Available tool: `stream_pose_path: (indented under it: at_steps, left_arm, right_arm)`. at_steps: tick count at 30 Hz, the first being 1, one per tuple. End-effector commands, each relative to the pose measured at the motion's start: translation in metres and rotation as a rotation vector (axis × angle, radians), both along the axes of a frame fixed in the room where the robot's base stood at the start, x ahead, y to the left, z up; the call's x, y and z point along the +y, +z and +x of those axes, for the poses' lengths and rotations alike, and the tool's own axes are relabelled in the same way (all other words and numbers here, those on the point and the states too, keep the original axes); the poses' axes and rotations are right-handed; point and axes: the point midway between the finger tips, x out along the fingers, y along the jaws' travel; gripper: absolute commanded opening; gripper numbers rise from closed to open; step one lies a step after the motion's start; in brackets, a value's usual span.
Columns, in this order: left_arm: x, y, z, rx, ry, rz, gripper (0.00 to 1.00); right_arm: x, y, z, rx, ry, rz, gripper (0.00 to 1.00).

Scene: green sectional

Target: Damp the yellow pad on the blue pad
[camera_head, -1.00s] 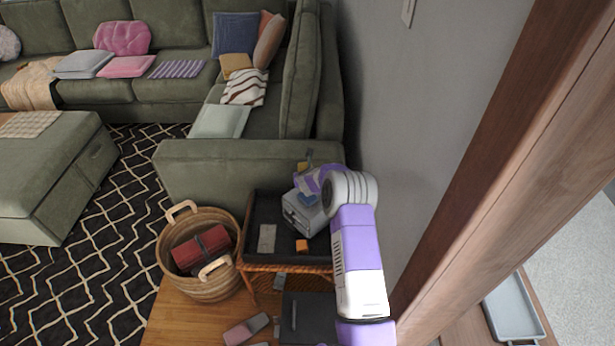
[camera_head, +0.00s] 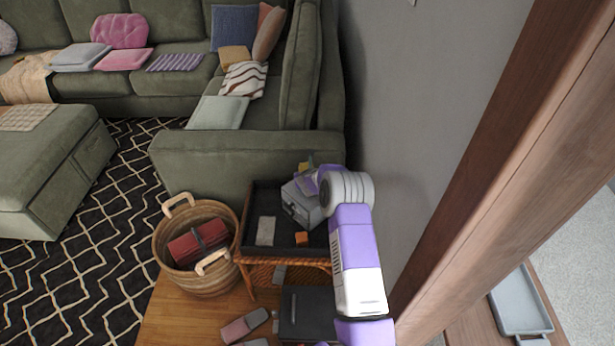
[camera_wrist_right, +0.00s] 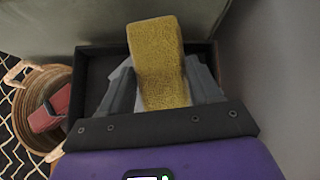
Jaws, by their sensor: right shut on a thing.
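The yellow pad (camera_wrist_right: 158,62) is a rough, block-shaped pad held in my right gripper (camera_wrist_right: 162,88), whose dark fingers close on its two sides. In the head view a small bit of the yellow pad (camera_head: 304,167) shows past my right gripper (camera_head: 312,181). The gripper is over the far part of a dark tray (camera_head: 266,205), at a grey box (camera_head: 297,207). I cannot make out the blue pad now; my gripper and arm cover part of the box top. Whether the yellow pad touches anything below is hidden. My left gripper is out of view.
The tray also holds a flat grey piece (camera_head: 265,231) and an orange block (camera_head: 302,239). The green sofa (camera_head: 250,155) is behind, and a grey wall (camera_head: 430,110) is close on the right.

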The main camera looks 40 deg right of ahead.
Motion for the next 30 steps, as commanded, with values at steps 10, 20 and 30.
stream_pose_path:
  at_steps: [10, 20, 30]
  left_arm:
    - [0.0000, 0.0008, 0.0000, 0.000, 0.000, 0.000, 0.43]
    - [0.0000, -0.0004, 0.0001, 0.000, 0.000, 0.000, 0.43]
    - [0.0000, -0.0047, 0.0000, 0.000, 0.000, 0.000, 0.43]
  right_arm:
    - [-0.0001, 0.0011, 0.0002, -0.001, 0.000, -0.001, 0.35]
    - [0.0000, -0.0001, 0.0002, -0.001, 0.000, -0.001, 0.35]
    - [-0.0001, -0.0042, 0.0001, -0.001, 0.000, -0.001, 0.35]
